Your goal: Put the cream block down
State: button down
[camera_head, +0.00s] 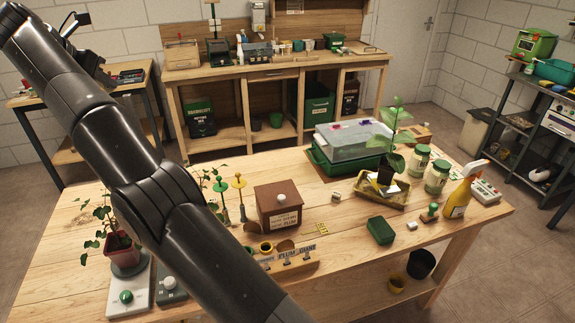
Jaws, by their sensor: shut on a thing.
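My black arm crosses the left of the view, from the bottom edge to the top left corner. The jaws of my gripper are not visible, and neither is anything they hold. A small cream-coloured piece (336,197) lies on the wooden table (350,275), to the right of the brown box. Another small pale piece (411,226) lies to the right of the dark green box. I cannot tell whether either of them is the cream block.
A brown lidded box (279,206), a dark green box (380,230), a lidded propagator (345,150), a seedling tray (378,196), jars (437,177) and a yellow spray bottle (458,198) stand on the table. A potted plant (120,245) stands left. Bare wood shows at the front right.

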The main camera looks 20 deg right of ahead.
jog(key=d+f+m+g+h, duration=0.1)
jog(key=d+f+m+g, duration=0.15)
jog(key=d+f, duration=0.75)
jog(key=w+d+f+m+g+h, duration=0.1)
jog(key=d+f+m+h, duration=0.15)
jog(key=d, duration=1.45)
jog(key=d+f+m+g+h, duration=0.15)
jog(key=d+f+m, duration=0.4)
jog(key=d, duration=0.75)
jog(key=s+d+f+m+g, duration=0.2)
jog(key=s+d+f, duration=0.4)
jog(key=s+d, duration=0.3)
jog(key=s+d+f+m+g+y, duration=0.1)
jog(key=s+d+f+m+g, duration=0.1)
jog(key=s+d+f, duration=0.55)
jog(key=s+d+f+m+g, duration=0.2)
jog(key=s+d+f, duration=0.3)
jog(key=s+d, duration=0.5)
jog(key=w+a+f, duration=0.1)
jog(key=w+f, duration=0.1)
jog(key=w, duration=0.1)
jog(key=w+a+f, duration=0.2)
jog(key=w, duration=0.1)
jog(key=w+a+f, duration=0.2)
jog(key=w, duration=0.2)
jog(key=shift+f, duration=2.35)
jog(key=shift+f, duration=0.1)
